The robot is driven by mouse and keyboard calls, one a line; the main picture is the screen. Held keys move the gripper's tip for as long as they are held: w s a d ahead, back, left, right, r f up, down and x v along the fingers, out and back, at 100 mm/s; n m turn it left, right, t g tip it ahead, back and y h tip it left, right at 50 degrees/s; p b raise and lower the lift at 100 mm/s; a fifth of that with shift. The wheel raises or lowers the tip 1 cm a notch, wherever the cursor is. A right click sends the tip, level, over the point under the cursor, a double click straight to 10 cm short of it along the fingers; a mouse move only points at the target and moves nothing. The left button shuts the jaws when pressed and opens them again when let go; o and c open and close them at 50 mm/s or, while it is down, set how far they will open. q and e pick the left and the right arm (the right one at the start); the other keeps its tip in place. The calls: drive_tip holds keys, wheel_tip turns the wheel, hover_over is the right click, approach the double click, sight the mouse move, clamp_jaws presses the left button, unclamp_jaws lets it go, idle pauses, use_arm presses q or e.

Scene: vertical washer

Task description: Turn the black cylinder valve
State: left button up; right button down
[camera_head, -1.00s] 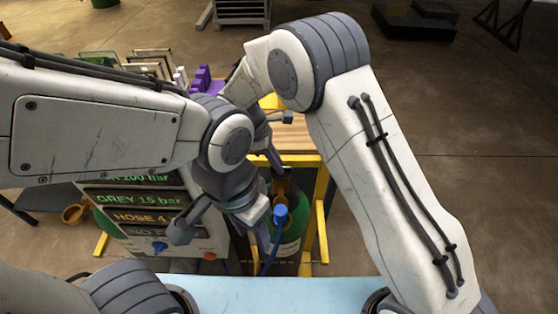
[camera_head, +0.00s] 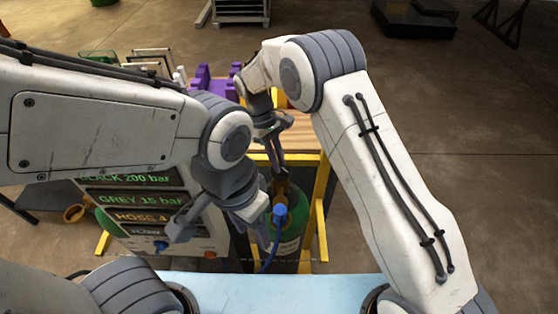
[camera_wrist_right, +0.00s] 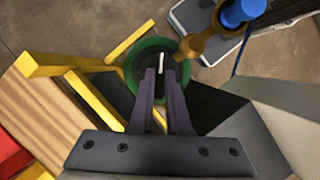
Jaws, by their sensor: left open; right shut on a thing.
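The green cylinder (camera_head: 292,232) stands in a yellow frame, partly hidden by my left gripper. My right gripper (camera_wrist_right: 166,72) is shut on the black valve (camera_wrist_right: 154,76) at the cylinder's top, seen inside a green ring in the right wrist view. A short white mark shows on the valve between the fingertips. In the head view my right gripper (camera_head: 279,170) reaches down to the cylinder top, where the valve is hard to make out. My left gripper (camera_head: 222,233) is open and empty, in front of the cylinder and left of the blue knob (camera_head: 280,210).
A blue hose (camera_head: 272,250) hangs below the knob. The yellow frame (camera_head: 320,190) borders the cylinder.

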idle(0.4)
drive_tip(key=c, duration=0.9)
unclamp_jaws()
drive_tip(key=shift+w+a+r, duration=0.1)
drive_tip(key=shift+r, duration=0.1)
drive_tip(key=shift+b+v, duration=1.4)
drive_tip(key=shift+v, duration=3.65)
